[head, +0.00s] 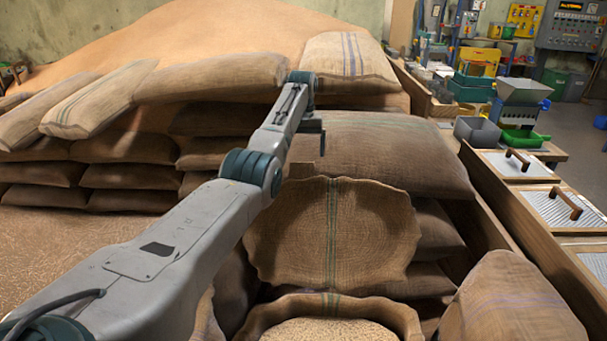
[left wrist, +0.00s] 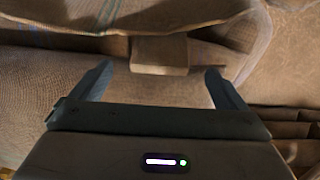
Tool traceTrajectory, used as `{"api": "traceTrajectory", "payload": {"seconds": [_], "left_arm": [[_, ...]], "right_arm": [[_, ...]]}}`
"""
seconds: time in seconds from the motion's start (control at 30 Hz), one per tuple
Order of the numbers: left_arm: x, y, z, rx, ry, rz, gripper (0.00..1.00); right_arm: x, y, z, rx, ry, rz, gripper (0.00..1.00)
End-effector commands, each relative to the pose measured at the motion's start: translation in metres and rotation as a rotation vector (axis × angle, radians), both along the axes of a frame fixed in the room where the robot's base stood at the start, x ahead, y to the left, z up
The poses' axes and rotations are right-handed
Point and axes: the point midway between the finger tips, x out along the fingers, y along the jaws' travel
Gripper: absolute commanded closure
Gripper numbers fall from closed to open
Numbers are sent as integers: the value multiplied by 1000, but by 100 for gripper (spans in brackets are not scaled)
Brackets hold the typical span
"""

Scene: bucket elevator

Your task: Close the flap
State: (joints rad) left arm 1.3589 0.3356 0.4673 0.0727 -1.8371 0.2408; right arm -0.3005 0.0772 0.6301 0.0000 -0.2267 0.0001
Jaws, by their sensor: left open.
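The flap (head: 335,230) is a round burlap piece with green stripes. It stands up, open, behind the mouth of a sack (head: 262,318) with grain (head: 322,331) showing inside. My left gripper (head: 316,130) is above and behind the flap's top edge, partly hidden by its own arm. In the left wrist view, its two fingers (left wrist: 160,82) are spread. A small brown block-like tab (left wrist: 160,54) shows between and just beyond the fingertips; I cannot tell whether they touch it or what it is fixed to. My right gripper is not in view.
Stacked full sacks (head: 385,150) stand close behind the flap, and another sack (head: 515,305) is at the front right. A wooden-framed bin with handled lids (head: 515,165) runs along the right. A large grain heap (head: 230,35) fills the back.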

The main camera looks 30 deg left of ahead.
Motion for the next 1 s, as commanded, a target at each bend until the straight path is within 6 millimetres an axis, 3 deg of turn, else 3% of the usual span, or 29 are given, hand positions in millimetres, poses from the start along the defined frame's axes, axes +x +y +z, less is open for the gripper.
{"api": "traceTrajectory", "payload": {"seconds": [0.3,0.5,0.9,1.0], "left_arm": [[-1,0,-59,0,5,0,5],[-1,0,-87,0,2,0,5],[-1,0,-96,1,1,-1,5],[-1,0,-96,1,1,-1,23]], "right_arm": [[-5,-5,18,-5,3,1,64],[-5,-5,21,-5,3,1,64],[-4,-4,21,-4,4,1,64],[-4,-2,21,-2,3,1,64]]}}
